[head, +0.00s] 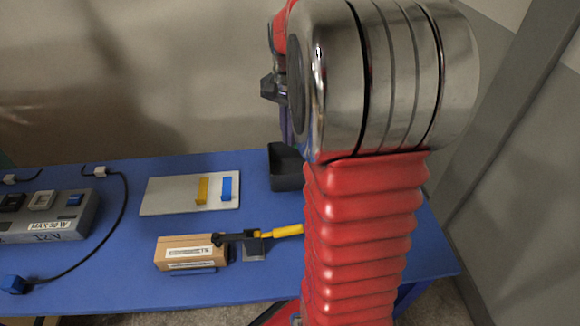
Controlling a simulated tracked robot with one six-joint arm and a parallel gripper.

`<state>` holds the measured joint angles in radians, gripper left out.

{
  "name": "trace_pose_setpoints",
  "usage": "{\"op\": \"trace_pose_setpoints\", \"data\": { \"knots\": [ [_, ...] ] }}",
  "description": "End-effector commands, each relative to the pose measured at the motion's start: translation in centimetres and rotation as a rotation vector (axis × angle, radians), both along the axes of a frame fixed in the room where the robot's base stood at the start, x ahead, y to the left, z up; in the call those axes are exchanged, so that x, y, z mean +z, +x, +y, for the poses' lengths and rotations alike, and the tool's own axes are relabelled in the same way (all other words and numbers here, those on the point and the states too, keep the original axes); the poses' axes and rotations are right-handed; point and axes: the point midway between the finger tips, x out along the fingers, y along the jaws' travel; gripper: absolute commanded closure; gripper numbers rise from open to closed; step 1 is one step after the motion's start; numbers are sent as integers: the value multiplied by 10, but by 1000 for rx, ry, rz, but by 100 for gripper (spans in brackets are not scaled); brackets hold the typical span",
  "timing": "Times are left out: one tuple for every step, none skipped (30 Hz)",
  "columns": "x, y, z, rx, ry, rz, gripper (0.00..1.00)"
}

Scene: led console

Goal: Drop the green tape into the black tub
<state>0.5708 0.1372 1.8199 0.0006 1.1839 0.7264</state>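The black tub (286,172) stands toward the back of the blue table, its right part hidden behind my red arm. What lies inside it does not show. I see no green tape in this view; my arm covers the right part of the table. The end of my arm, with dark parts that seem to belong to my gripper (271,88), is mostly hidden behind the large metal joint, raised above the tub's area. Its fingers cannot be made out.
On the blue table (120,262) a pale board (165,196) carries a yellow block (202,190) and a blue block (226,188). A cardboard box (186,240) and a yellow-handled tool (283,231) lie in front. A grey console (48,221) with a cable stands left.

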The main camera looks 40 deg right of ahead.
Motion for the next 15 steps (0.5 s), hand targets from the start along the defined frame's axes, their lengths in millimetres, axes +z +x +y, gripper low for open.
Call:
{"op": "trace_pose_setpoints", "data": {
  "knots": [
    [-6, 0, 0, 0, 1, 2, 100],
    [-9, 0, 0, 0, 1, 2, 100],
    [-13, 0, 1, 0, 1, 1, 100],
    [-16, 0, 1, 1, 1, 2, 100],
    [-18, 0, 1, 1, 1, 2, 100],
    [-21, 0, 1, 1, 1, 2, 100],
    [-23, 0, 0, 1, 1, 1, 100],
    [-25, 0, 0, 1, 1, 1, 100],
    [-27, 0, 0, 1, 1, 1, 100],
    [-28, 0, 1, 1, 1, 1, 100],
    [-29, 0, 1, 1, 1, 1, 100],
    [-30, 0, 1, 1, 1, 1, 100],
    [-30, 0, 1, 1, 1, 1, 100],
    [-30, 0, 1, 1, 1, 1, 100],
    [-30, 0, 1, 2, 1, 1, 100]
  ]
}}
